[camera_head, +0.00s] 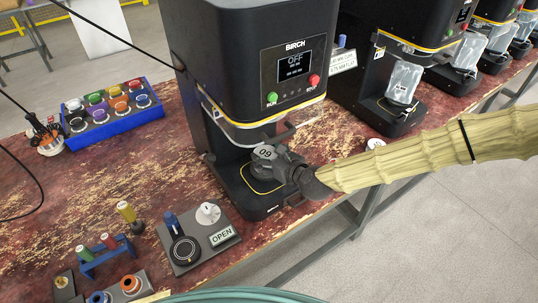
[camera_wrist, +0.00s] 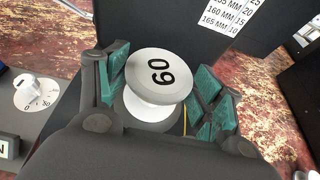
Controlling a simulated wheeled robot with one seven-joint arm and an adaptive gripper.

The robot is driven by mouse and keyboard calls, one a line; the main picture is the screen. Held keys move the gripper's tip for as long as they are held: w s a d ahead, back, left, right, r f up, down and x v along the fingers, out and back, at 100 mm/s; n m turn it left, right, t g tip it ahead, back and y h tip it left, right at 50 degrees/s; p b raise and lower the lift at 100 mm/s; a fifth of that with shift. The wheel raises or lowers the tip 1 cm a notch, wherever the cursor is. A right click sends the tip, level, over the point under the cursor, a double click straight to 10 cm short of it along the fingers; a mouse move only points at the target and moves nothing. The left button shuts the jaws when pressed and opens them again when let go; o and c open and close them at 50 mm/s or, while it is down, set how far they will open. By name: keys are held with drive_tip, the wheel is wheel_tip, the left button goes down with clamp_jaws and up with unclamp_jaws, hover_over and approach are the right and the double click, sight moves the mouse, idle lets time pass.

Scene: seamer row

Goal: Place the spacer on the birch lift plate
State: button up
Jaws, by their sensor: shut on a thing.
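The spacer (camera_wrist: 160,72) is a pale spool with a wide round top marked with a number, 60 or 09 depending on which way up it is read. My gripper (camera_wrist: 168,92) is shut on it, with green pads at both sides. In the head view, the spacer (camera_head: 264,153) and my gripper (camera_head: 272,163) are inside the opening of the black Birch machine (camera_head: 250,60), over its yellow-outlined base (camera_head: 262,207). The lift plate is mostly hidden by them; I cannot tell whether the spacer touches it.
The Birch display reads OFF. A control panel (camera_head: 222,218) with a white dial and an OPEN label stands front left of the base. A blue rack (camera_head: 115,118) of coloured caps is further left. More machines (camera_head: 395,60) stand right. The machine's head overhangs my gripper.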

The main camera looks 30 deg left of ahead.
drive_tip(key=shift+f, duration=0.1)
drive_tip(key=o, duration=1.2)
drive_tip(key=shift+d, duration=0.1)
drive_tip(key=b+v, duration=0.2)
drive_tip(key=v, duration=1)
